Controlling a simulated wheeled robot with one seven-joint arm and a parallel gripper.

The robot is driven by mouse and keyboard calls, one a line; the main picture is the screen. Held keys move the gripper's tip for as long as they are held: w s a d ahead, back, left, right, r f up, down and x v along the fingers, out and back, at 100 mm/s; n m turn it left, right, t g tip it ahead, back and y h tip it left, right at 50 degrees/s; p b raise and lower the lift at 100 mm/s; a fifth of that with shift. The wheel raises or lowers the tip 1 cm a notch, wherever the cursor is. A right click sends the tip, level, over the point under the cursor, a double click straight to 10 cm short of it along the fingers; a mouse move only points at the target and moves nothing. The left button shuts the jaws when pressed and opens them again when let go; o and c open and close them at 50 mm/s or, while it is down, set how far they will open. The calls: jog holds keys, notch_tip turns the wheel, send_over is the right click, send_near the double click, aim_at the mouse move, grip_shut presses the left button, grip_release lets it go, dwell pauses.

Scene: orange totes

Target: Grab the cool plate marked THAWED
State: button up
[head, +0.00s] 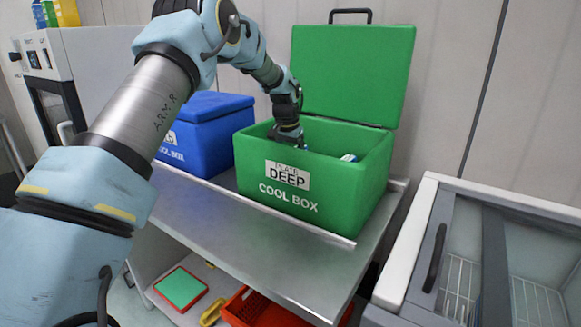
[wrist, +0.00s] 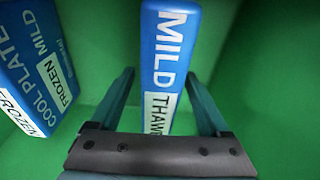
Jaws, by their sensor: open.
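The blue cool plate marked MILD and THAWED (wrist: 165,60) stands inside the green cool box. In the wrist view it lies between the two open fingers of my gripper (wrist: 160,95), with no visible grip on it. Its lower end is hidden behind the gripper's dark palm bar. A second blue cool plate marked FROZEN MILD (wrist: 38,65) leans at the left of the box, apart from the fingers. In the head view my gripper reaches down into the open green cool box (head: 345,190), so its fingertips are hidden by the box wall.
The green lid (head: 350,75) stands open at the back. A closed blue cool box (head: 205,130) stands left of the green one on the metal table (head: 255,235). A chest freezer (head: 420,250) is at the right. A red crate (head: 260,308) is below the table.

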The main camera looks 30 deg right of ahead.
jog(key=shift+c, duration=0.3)
grip_shut()
jog(key=shift+r, duration=0.1)
dwell(0.5)
